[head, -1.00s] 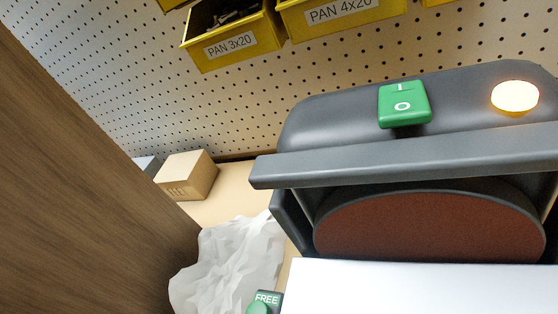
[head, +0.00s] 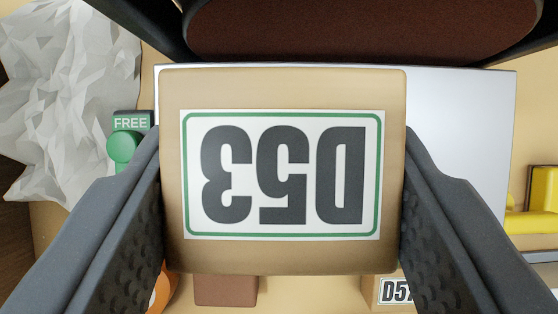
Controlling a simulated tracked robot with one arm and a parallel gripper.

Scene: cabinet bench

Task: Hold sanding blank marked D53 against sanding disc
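The sanding blank marked D53 (head: 282,90) is a tan square block with a white, green-bordered label that reads upside down. My gripper (head: 281,160) has one dark finger against each side of it. The fingers are closed on the block. The reddish-brown sanding disc (head: 360,25) shows at the top, beyond the block's far edge. A thin strip of the sander's pale metal table (head: 460,130) shows between block and disc in the picture. I cannot tell whether the block rests on the table or is above it.
A green knob under a FREE sign (head: 125,148) stands left of the table. Crumpled grey-white sheeting (head: 65,90) lies at the far left.

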